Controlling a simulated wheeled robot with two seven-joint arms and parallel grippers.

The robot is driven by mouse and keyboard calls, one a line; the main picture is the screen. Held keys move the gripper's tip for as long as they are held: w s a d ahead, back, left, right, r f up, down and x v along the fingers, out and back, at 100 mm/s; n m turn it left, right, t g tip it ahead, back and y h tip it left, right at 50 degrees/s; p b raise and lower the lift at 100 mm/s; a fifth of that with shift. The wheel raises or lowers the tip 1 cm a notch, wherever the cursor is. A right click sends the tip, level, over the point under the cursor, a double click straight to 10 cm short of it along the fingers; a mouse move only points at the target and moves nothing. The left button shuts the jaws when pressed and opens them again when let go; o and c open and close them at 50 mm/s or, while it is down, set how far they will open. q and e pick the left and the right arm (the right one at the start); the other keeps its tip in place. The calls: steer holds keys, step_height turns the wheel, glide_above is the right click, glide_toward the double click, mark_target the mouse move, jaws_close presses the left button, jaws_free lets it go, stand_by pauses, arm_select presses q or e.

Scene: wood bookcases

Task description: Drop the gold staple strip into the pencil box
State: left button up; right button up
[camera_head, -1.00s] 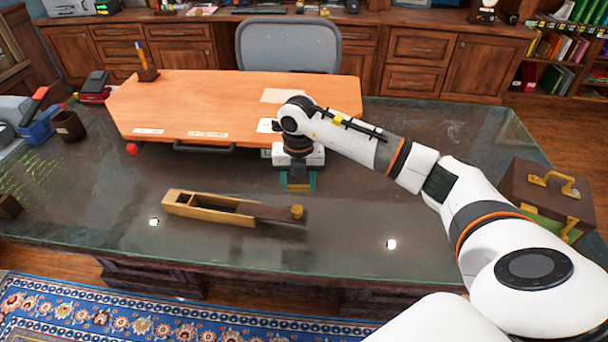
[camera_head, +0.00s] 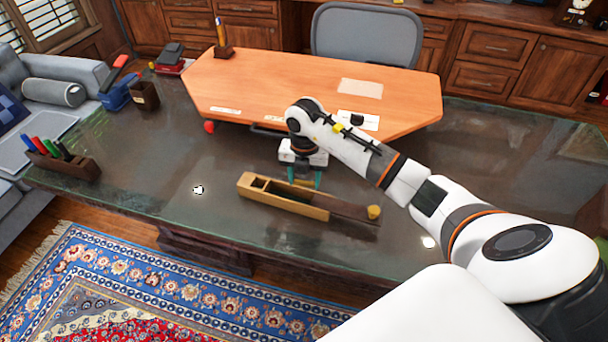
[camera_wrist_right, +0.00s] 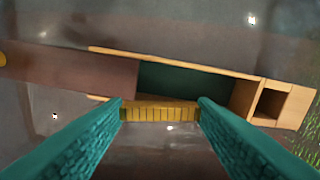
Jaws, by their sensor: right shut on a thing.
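The pencil box (camera_head: 283,201) is a long light-wood box on the dark desk. Its brown lid (camera_head: 343,212) is slid partway out to the right, with a round gold knob at the end. The compartment is partly open, and its dark green floor (camera_wrist_right: 190,82) shows in the right wrist view. My right gripper (camera_head: 304,180) is just behind the box in the head view, fingers pointing down. In the wrist view its teal fingers are shut on the gold staple strip (camera_wrist_right: 160,114), which overlaps the box's long wall in the picture. The strip's height above the box is unclear. My left gripper is out of view.
An orange-brown desk board (camera_head: 290,85) lies behind the gripper. A pen holder (camera_head: 65,162), a blue stapler-like object (camera_head: 117,95) and a dark cup (camera_head: 145,96) stand to the left. The desk around the box's left and front is clear.

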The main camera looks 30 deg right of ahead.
mark_target(304, 182)
steer(key=shift+f+b, duration=0.8)
steer(key=shift+f, duration=0.65)
steer(key=o, duration=1)
steer(key=shift+r, duration=0.1)
steer(key=shift+o, duration=0.2)
steer(key=shift+r, duration=0.1)
step_height(304, 182, up, 12)
steer(key=shift+a, duration=0.1)
